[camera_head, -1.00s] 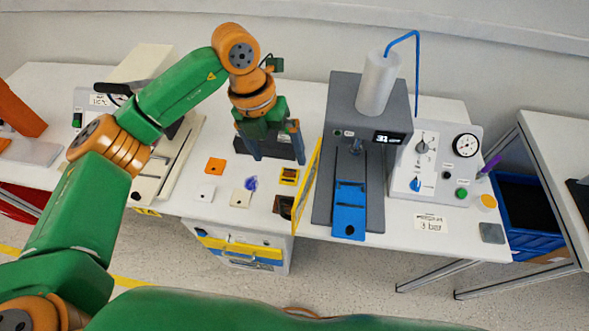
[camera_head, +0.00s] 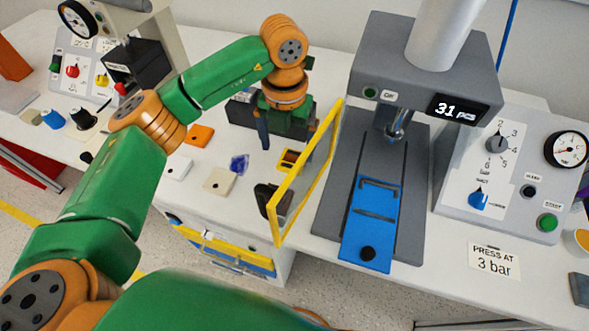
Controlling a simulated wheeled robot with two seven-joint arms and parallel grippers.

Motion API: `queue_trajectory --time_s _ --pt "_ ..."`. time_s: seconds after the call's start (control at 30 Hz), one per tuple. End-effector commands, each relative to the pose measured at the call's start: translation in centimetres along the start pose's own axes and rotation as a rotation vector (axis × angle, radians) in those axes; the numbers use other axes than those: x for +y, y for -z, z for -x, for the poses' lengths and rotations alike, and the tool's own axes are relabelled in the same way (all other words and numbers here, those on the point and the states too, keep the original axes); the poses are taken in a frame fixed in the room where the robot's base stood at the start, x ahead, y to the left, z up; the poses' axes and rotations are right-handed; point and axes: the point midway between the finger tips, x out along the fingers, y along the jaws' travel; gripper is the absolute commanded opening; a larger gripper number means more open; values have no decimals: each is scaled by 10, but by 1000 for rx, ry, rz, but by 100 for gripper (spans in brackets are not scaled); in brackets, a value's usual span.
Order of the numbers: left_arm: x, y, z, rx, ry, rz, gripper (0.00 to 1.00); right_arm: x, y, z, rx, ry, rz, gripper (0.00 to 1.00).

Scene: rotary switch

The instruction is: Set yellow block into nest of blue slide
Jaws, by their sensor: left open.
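The blue slide (camera_head: 365,241) lies under the grey press, its front end out towards me. Raised dark-edged bars mark the nest area on its upper half, and I see no block there. A small yellow piece with a dark middle (camera_head: 290,160) sits on the white table, left of the yellow-framed guard; I take it for the yellow block. My left gripper (camera_head: 286,134) points down behind it, open and empty. Its left finger shows clearly; the right finger is partly behind the guard. My right gripper is not in view.
The yellow-framed clear guard (camera_head: 305,178) stands between the yellow piece and the press (camera_head: 425,75). A control panel (camera_head: 505,165) is at right. Orange (camera_head: 199,135), white and cream (camera_head: 219,181) tiles, a purple-blue piece (camera_head: 239,163) and a dark piece (camera_head: 265,197) lie nearby.

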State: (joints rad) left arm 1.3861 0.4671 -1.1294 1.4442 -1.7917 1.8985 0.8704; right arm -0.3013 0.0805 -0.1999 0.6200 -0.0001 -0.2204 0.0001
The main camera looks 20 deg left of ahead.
Motion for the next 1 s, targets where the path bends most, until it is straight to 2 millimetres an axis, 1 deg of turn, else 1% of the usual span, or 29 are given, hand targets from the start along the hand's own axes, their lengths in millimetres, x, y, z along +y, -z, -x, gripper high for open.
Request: queue_trajectory --time_s 0.07,0.17,0.2,0.3,0.4,0.57,0.67,0.7,0.77,0.8,0.87,0.9,1.0 --pt "0 0 -8 5 0 0 100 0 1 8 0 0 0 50" --pt "-3 -2 -25 6 1 0 100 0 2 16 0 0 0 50" --pt "-4 -3 -33 7 1 0 100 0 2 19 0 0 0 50" --pt "-4 -4 -52 5 0 0 100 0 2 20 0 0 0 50" --pt "-4 -4 -59 2 0 -1 100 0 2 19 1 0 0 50" --pt "-4 -4 -60 0 1 -1 100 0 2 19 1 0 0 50" --pt "-4 -4 -60 1 1 -1 76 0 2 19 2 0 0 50" --pt "-4 -4 -60 1 1 -1 65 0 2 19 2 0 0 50" --pt "-4 -4 -60 1 1 -1 49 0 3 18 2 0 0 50" --pt "-4 -4 -60 1 1 -1 38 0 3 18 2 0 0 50" --pt "-4 -4 -60 1 1 -1 22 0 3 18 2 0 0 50" --pt "-4 -4 -60 1 1 -1 15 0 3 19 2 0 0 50" --pt "-4 -4 -60 1 1 -1 15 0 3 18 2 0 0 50"
